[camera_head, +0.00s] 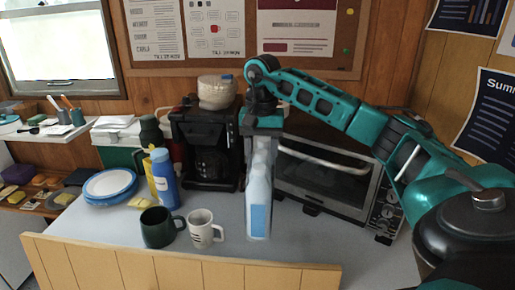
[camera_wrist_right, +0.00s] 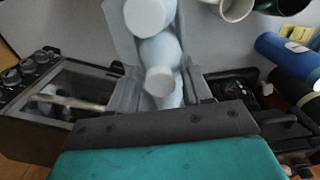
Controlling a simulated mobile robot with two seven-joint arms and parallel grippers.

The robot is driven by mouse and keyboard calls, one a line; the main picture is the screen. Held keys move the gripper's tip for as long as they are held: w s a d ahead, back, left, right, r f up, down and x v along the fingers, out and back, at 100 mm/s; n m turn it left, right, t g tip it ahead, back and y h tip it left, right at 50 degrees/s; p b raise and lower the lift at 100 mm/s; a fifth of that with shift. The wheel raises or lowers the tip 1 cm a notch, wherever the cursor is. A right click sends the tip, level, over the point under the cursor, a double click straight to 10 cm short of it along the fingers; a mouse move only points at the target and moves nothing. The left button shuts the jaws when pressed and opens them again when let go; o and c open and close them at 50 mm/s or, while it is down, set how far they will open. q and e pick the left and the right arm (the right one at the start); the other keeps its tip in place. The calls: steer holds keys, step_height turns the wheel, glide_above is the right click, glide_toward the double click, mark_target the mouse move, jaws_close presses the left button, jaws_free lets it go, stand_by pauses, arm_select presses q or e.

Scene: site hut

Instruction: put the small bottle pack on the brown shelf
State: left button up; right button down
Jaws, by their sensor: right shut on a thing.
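My right gripper (camera_head: 262,140) reaches down from above and is shut on the small bottle pack (camera_head: 258,205). The pack is pale blue-white with a blue label and hangs upright over the grey counter; I cannot tell whether its base touches the counter. My left gripper is not in view.
A coffee maker (camera_head: 207,150) and a toaster oven (camera_head: 325,180) stand close behind the pack. A white mug (camera_head: 203,230), a dark green mug (camera_head: 157,228), a blue bottle (camera_head: 164,180) and stacked plates (camera_head: 108,185) are to the left. A wooden panel (camera_head: 180,265) edges the front.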

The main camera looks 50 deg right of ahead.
step_height(320, 180, down, 8)
steer(key=w+d+f, duration=0.1)
steer(key=w+d, duration=0.4)
steer(key=d, duration=0.1)
steer(key=shift+d, duration=0.15)
stand_by(1.0)
steer(key=shift+w, duration=0.1)
steer(key=c, duration=0.9)
jaws_free()
steer(key=shift+f, duration=0.2)
steer(key=o, duration=0.4)
steer(key=shift+r, duration=0.1)
steer(key=shift+o, duration=0.2)
